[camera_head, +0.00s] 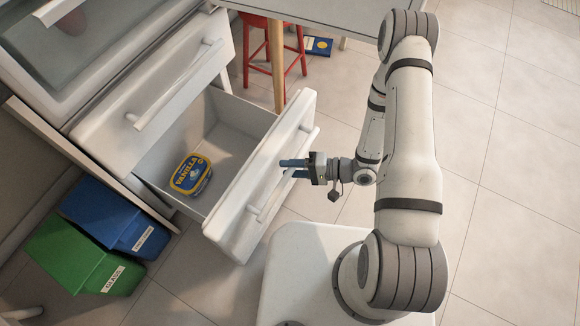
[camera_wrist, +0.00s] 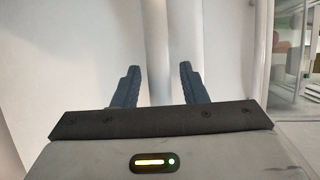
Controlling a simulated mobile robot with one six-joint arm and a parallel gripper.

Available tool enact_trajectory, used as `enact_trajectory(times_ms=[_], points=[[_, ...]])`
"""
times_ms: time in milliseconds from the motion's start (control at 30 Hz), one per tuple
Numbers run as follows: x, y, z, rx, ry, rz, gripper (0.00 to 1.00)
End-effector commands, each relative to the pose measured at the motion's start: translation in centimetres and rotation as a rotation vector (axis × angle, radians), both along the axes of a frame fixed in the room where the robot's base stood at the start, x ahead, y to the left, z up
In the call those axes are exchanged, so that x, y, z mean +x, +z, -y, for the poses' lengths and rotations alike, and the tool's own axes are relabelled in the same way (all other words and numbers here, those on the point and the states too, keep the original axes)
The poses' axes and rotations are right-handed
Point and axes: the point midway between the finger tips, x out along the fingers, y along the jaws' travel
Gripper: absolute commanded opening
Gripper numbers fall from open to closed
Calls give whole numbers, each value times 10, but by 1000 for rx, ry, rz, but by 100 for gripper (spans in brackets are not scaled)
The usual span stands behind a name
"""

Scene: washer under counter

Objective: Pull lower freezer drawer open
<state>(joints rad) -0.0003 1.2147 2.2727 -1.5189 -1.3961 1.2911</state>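The lower freezer drawer (camera_head: 235,108) is pulled well out, and its white front with a bar handle (camera_head: 265,198) faces my arm. A blue and yellow vanilla tub (camera_head: 190,174) lies inside it. My gripper (camera_head: 288,168) is at the middle of this handle. In the wrist view, the fingers (camera_wrist: 158,85) are apart, with the pale handle bar (camera_wrist: 157,40) running between them and gaps showing on both sides. I cannot tell how deep the bar sits between the fingers. The drawer above (camera_head: 160,85) is shut.
Blue (camera_head: 105,215) and green (camera_head: 80,258) labelled bins stand on the floor left of the open drawer. A red stool (camera_head: 262,45) and a table leg (camera_head: 277,70) are behind it. The tiled floor at right is clear.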

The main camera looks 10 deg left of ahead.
Motion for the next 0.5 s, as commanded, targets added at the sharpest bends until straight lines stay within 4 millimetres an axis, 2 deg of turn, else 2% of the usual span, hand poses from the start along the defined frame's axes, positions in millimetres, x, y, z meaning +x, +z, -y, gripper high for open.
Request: enact_trajectory(times_ms=[300, 500], points=[[-2, 1, 2, 0, 2, -3, 41], [0, 6, 24, -1, -2, -4, 41]])
